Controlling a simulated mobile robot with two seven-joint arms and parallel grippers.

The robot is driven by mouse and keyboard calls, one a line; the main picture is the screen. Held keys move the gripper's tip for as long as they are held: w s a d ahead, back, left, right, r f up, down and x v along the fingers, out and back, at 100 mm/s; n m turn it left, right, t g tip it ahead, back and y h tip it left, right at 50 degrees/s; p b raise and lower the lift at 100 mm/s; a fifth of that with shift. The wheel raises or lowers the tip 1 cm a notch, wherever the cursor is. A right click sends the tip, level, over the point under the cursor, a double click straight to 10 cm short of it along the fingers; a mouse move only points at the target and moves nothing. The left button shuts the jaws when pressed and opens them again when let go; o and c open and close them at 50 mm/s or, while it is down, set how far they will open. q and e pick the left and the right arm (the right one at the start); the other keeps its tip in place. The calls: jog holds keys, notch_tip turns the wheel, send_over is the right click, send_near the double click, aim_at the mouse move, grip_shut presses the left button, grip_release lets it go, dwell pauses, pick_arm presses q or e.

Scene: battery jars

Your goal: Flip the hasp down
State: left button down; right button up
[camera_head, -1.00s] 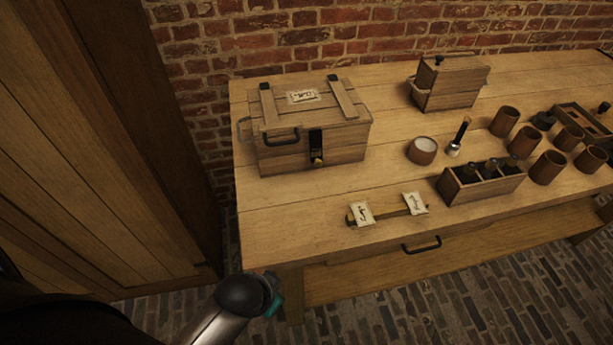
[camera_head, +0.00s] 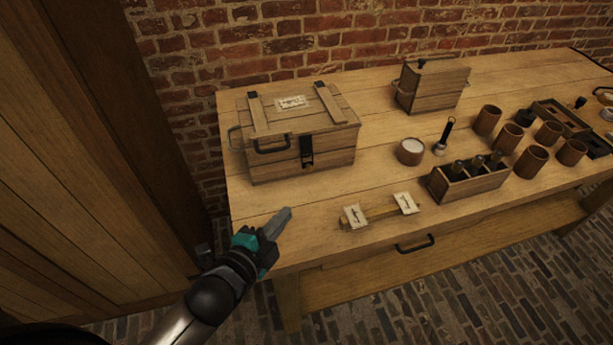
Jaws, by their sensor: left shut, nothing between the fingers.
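A wooden chest (camera_head: 330,150) with a shut lid stands at the left end of the bench. A black hasp (camera_head: 306,150) hangs on its front, with a small brass-coloured part at its lower end. The hasp appears to lie down against the front face, but it is too small to tell whether it sits over a staple. My left gripper (camera_head: 285,214) is shut and empty. It is over the bench's front left edge, in front of the chest and apart from it. My right gripper is not in view.
A rod with two paper tags (camera_head: 380,211) lies right of my gripper. A bottle rack (camera_head: 468,182), several brown cups (camera_head: 530,162), a white-filled bowl (camera_head: 410,151) and a wooden box (camera_head: 432,86) stand further right. The bench top (camera_head: 250,196) before the chest is clear.

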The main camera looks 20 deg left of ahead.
pick_arm(q)
jog(key=w+d, duration=0.1)
jog(key=w, duration=0.2)
jog(key=w+d+m+b, duration=0.1)
jog(key=w, duration=0.2)
jog(key=w+d+m+t+h, duration=0.1)
jog(key=w, duration=0.3)
jog(key=shift+w+f+b, duration=0.1)
jog(key=shift+f+b, duration=0.25)
jog(key=shift+b, duration=0.05)
jog(key=shift+w+a+f, duration=0.2)
jog(key=shift+w+a, duration=0.2)
jog(key=shift+w, duration=0.05)
jog(key=shift+w+a+f, duration=0.2)
jog(key=shift+w+a, duration=0.15)
jog(key=shift+w, duration=0.1)
jog(key=shift+w+a+f+b, duration=0.15)
jog(key=shift+w+a+b, duration=0.2)
jog(key=shift+w, duration=0.2)
